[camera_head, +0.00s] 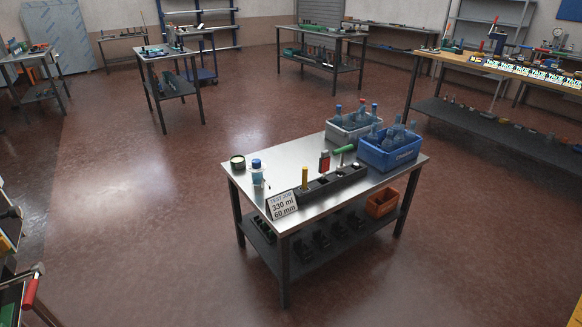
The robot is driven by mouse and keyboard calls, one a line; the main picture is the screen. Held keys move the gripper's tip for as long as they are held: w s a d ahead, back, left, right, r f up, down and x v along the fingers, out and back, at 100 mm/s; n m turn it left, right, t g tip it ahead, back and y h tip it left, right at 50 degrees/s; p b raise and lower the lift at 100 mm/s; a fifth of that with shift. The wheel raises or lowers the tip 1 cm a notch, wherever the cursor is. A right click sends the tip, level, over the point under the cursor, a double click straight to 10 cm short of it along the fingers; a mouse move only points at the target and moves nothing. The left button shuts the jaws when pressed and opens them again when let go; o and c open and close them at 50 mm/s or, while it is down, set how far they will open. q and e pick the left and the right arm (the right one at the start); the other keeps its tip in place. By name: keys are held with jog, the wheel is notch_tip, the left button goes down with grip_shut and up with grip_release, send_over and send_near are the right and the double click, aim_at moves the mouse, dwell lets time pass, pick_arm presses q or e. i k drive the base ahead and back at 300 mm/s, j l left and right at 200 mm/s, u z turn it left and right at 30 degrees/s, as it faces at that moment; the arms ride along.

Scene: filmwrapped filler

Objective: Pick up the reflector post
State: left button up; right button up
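No reflector post can be made out for certain. On the steel-topped table (290,160) in the middle, a short yellow upright piece (304,178) stands at the left end of a long dark block (330,184). A red upright piece (324,161) stands near the block's middle, and a green-handled item (343,149) lies tilted behind it. I cannot tell whether any of these is the post. Neither of my grippers is in view.
The table also holds a blue crate (374,160) of bottles, a grey crate (336,134), a white sign (282,204), a blue-capped bottle (257,173) and a dark round tin (237,162). An orange bin (382,203) sits on its lower shelf. Open floor surrounds it.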

aim_at(324, 166)
jog(key=z, duration=2.25)
jog(key=u, duration=1.95)
jog(key=i+l, duration=0.2)
jog(key=i, duration=0.15)
jog(key=i+l+z, duration=0.1)
jog(key=i, duration=0.25)
jog(key=i+l, duration=0.3)
jog(key=i+z, duration=0.05)
